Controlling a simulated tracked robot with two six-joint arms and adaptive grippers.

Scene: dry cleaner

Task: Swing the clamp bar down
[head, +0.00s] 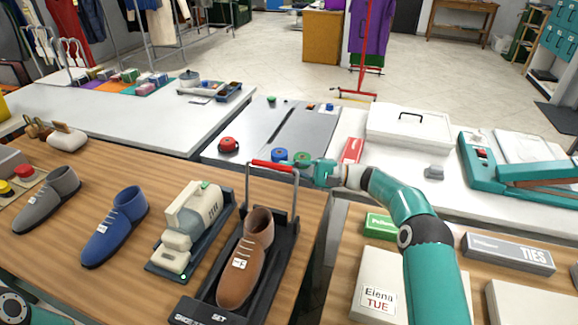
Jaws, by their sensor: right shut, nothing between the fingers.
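The clamp bar is a metal hoop with a red grip (272,166). It stands raised at the far end of a black shoe stand (284,262). A brown shoe (245,262) with a white tag sits in the stand, toe toward me. My right gripper (306,171) is shut and empty, at the right end of the red grip. I cannot tell whether it touches the bar or is just behind it. Of my left arm only a teal and black part shows in the bottom left corner; its gripper is out of view.
Left of the stand are a beige and grey device (191,222), a blue shoe (115,226) and a grey shoe (46,200). Behind the bar is a grey panel (262,132) with a red knob (228,145). Boxes, including a white one (378,285), lie under my right arm.

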